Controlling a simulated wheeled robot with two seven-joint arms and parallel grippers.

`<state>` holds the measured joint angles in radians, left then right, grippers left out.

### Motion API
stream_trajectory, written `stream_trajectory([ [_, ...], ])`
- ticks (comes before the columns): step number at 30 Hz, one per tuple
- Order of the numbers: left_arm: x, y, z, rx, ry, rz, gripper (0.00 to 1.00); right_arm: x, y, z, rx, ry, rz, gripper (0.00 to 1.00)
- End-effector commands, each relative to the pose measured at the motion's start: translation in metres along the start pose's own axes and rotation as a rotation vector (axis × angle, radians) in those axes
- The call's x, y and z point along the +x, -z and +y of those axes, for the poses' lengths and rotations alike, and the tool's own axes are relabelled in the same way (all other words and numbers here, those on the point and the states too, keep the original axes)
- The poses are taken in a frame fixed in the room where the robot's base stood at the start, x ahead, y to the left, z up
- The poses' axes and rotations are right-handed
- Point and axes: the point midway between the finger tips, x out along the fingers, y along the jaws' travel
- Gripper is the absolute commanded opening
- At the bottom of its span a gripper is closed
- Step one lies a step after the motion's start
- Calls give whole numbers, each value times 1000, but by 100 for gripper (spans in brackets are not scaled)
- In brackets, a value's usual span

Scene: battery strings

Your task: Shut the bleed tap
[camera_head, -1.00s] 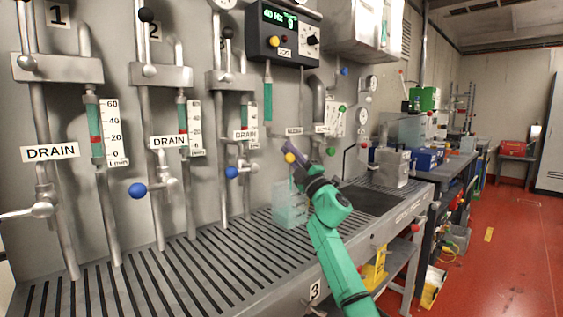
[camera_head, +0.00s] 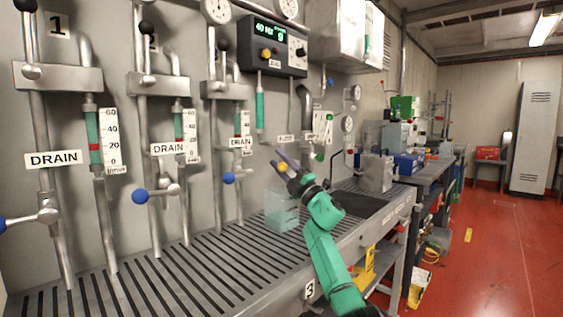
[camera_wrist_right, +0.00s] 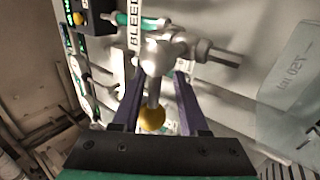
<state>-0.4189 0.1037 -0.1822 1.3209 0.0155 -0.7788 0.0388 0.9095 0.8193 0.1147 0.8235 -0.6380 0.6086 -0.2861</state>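The bleed tap (camera_wrist_right: 165,57) is a silver valve body beside the BLEED label (camera_wrist_right: 133,40) in the right wrist view. Its lever ends in a yellow ball (camera_wrist_right: 152,118), which also shows in the head view (camera_head: 283,167). My right gripper (camera_wrist_right: 156,95) has its two purple fingers apart, one on each side of the lever and ball. Gaps seem to show beside the lever, so it looks open. In the head view the right gripper (camera_head: 287,159) reaches up to the wall panel, and the tap body is hard to make out. My left gripper is out of view.
A clear container (camera_head: 283,209) stands on the slotted bench (camera_head: 180,275) just below my right gripper. Drain taps with blue balls (camera_head: 139,196) stick out from pipes to the left. A control box (camera_head: 272,47) hangs above.

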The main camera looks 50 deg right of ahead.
Motion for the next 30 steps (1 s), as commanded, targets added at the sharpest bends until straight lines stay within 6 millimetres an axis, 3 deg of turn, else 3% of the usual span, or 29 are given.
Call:
stream_trajectory([
  [11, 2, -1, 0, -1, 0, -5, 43, -5, -2, 2, 1, -4, -6, 43],
  [30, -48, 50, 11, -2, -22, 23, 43, -92, 0, 0, -1, -1, -3, 43],
])
